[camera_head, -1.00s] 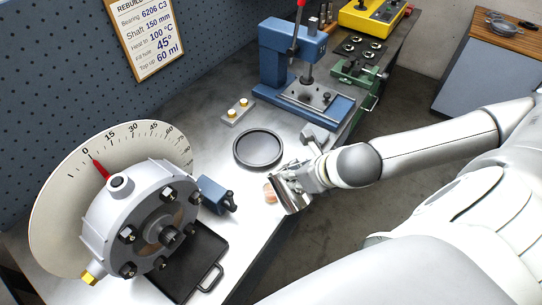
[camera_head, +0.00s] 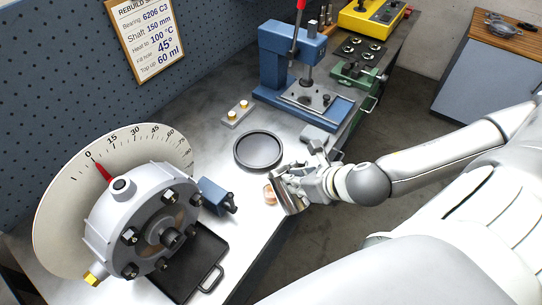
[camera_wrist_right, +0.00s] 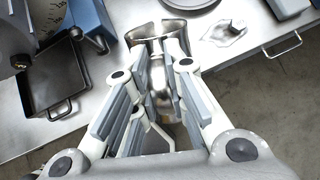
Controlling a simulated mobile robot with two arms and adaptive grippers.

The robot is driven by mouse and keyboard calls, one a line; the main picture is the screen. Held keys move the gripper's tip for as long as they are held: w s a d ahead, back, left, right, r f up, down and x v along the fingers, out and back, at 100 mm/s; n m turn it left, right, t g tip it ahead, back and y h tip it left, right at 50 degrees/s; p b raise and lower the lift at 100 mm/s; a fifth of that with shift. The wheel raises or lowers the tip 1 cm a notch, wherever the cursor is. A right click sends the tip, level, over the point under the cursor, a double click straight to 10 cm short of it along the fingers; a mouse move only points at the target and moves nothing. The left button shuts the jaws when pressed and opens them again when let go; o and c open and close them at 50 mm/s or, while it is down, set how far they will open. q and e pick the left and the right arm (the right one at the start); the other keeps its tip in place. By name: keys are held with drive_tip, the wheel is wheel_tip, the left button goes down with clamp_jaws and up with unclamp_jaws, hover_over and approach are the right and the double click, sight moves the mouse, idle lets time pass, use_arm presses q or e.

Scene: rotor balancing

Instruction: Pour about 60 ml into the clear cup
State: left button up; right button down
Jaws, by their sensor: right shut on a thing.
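My right gripper (camera_head: 300,182) is shut on a shiny metal jug (camera_head: 287,194) at the front edge of the bench, with the jug tilted to the left. A small clear cup (camera_head: 269,193) with an amber-pink tint inside stands on the bench just left of the jug, partly covered by it. In the right wrist view, the jug (camera_wrist_right: 160,84) sits between the fingers, and the cup is hidden. I cannot make out a stream or the liquid level. My left gripper is not in view.
A round dark pan (camera_head: 258,151) lies behind the cup. A grey housing (camera_head: 150,225) with a dial (camera_head: 62,215) and a black tray (camera_head: 190,262) stand to the left. A blue press (camera_head: 290,60) stands at the back. The bench edge is close by.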

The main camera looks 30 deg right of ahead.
sight(305, 202)
drive_tip(key=shift+s, duration=0.1)
drive_tip(key=shift+s+f+t, duration=0.1)
drive_tip(key=shift+f+t, duration=0.1)
drive_tip(key=shift+t, duration=0.1)
drive_tip(key=shift+s+f+b, duration=0.1)
drive_tip(key=shift+f+b, duration=0.05)
drive_tip(key=shift+b, duration=0.2)
drive_tip(key=shift+s+d+f+t+b, duration=0.1)
drive_tip(key=shift+s+f+t+b, duration=0.15)
drive_tip(key=shift+f+t+b, duration=0.2)
drive_tip(key=shift+s+d+f+t+b, duration=0.15)
drive_tip(key=shift+s+f+t+b, duration=0.85)
drive_tip(key=shift+b, duration=0.6)
drive_tip(key=s+f+t+y+b, duration=0.1)
drive_tip(key=s+f+t+b, duration=0.4)
drive_tip(key=f+b, duration=0.2)
drive_tip(key=shift+d+t+b, duration=0.35)
drive_tip(key=shift+b, duration=0.85)
